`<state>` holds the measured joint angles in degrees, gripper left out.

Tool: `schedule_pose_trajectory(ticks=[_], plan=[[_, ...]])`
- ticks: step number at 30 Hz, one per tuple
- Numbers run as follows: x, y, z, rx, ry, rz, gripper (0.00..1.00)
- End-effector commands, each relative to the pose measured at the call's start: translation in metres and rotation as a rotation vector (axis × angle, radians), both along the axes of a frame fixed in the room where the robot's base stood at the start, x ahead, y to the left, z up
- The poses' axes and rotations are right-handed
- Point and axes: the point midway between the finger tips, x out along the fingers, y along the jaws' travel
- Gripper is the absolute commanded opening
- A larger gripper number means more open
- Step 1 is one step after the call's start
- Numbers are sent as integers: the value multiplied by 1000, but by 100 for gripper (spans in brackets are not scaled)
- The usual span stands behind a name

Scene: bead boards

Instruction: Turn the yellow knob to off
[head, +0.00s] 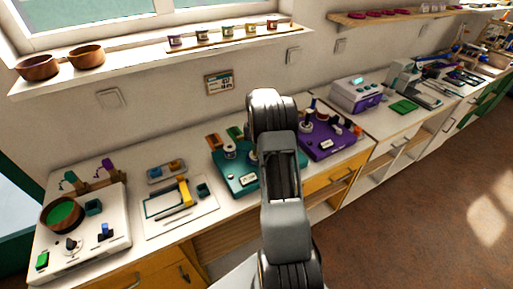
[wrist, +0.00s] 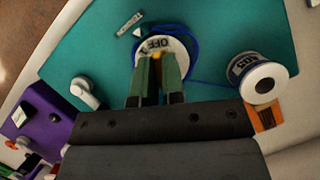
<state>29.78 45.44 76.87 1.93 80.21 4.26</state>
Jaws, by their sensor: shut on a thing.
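The yellow knob (wrist: 158,54) shows as a small bit of yellow between my fingertips in the wrist view. It sits on a round white dial (wrist: 150,41) marked "OFF" and "1", on the teal board (wrist: 215,35). My gripper (wrist: 159,62) comes down over the dial with its green-padded fingers shut on the knob. The fingers hide most of the knob, so I cannot tell where it points. In the head view the teal board (head: 243,187) is partly behind my arm, which hides the gripper and knob.
A blue cord (wrist: 205,84) runs around the dial. A spool (wrist: 250,74) stands to the right and a white fitting (wrist: 88,93) to the left. A purple board (head: 325,148) adjoins at the right in the head view; a white board (head: 200,215) lies left.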

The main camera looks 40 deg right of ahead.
Motion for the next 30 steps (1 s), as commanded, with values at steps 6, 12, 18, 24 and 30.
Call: schedule_pose_trajectory(ticks=[6, 12, 18, 24, 30], plan=[[1, 1, 1, -3, -4, 186, 0], [2, 1, 1, -3, -4, 323, 0], [2, 1, 1, -4, -6, 418, 0], [2, 1, 1, -3, -5, 469, 0], [2, 1, 1, -3, -5, 487, 0]])
